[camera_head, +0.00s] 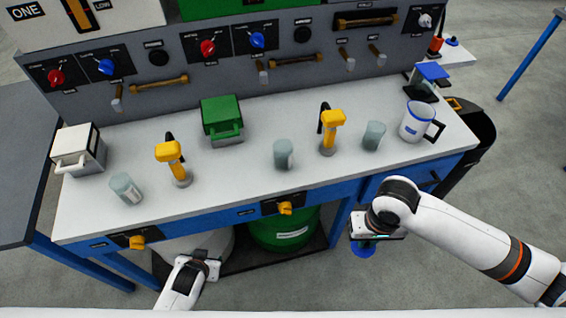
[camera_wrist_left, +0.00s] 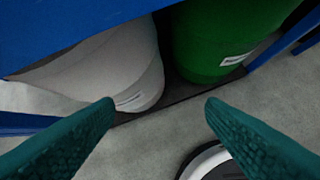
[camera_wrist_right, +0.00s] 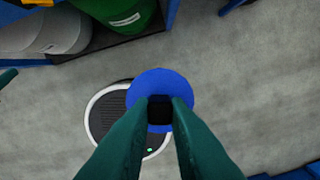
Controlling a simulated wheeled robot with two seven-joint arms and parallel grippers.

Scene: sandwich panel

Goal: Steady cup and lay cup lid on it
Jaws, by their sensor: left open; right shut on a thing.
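A blue round lid (camera_wrist_right: 160,82) with a dark knob is held by my right gripper (camera_wrist_right: 160,108), whose fingers are shut on the knob. In the head view the lid (camera_head: 363,250) hangs below that gripper, off the bench's front edge. A white cup (camera_head: 415,122) with a dark handle and a blue mark stands upright at the bench's right end, above and right of the lid, with no lid seen on it. My left gripper (camera_wrist_left: 160,106) is open and empty, in front of the bench and below its top, far from the white cup.
Grey-green tumblers (camera_head: 283,154) and yellow-headed taps (camera_head: 329,130) stand along the bench top (camera_head: 235,185). A green box (camera_head: 221,120) and a white box (camera_head: 78,150) stand behind. White and green drums (camera_head: 285,232) sit beneath. The bench top's front right is clear.

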